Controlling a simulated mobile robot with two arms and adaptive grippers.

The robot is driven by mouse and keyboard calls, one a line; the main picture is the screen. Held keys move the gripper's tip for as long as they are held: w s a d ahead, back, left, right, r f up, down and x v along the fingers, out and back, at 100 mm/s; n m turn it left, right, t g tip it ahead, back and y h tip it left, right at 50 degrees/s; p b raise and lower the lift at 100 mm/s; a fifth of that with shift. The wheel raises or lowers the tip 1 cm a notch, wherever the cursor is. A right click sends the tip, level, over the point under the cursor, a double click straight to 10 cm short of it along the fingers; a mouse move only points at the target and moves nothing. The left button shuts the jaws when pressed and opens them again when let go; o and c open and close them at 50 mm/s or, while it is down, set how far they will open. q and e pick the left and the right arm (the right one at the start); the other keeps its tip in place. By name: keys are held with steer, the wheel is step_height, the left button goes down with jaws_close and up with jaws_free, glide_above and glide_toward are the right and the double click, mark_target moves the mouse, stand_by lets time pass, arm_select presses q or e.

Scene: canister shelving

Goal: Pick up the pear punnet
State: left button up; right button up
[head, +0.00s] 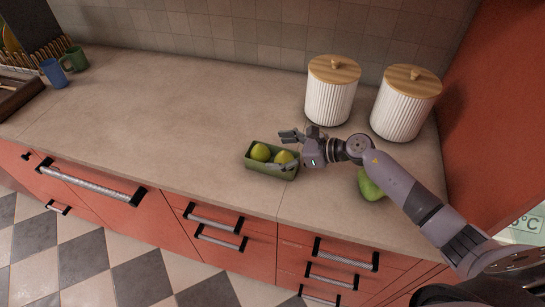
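The pear punnet is a small green rectangular tray (257,169) on the countertop near its front edge, in the head view. Two yellow-green pears (261,152) sit in it. My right gripper (282,151) reaches in from the right, at the punnet's right end. Its fingers are spread, one beyond the punnet's back edge and one over the right pear. Whether it touches the punnet is unclear. My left gripper is not in view.
A loose green fruit (370,187) lies beneath my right forearm. Two white ribbed canisters with wooden lids, a left one (330,98) and a right one (402,110), stand behind. Blue (55,74) and green (76,60) mugs are far left. The counter's left-middle is clear.

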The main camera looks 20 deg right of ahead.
steer(key=shift+r, duration=0.1)
steer(key=c, duration=1.4)
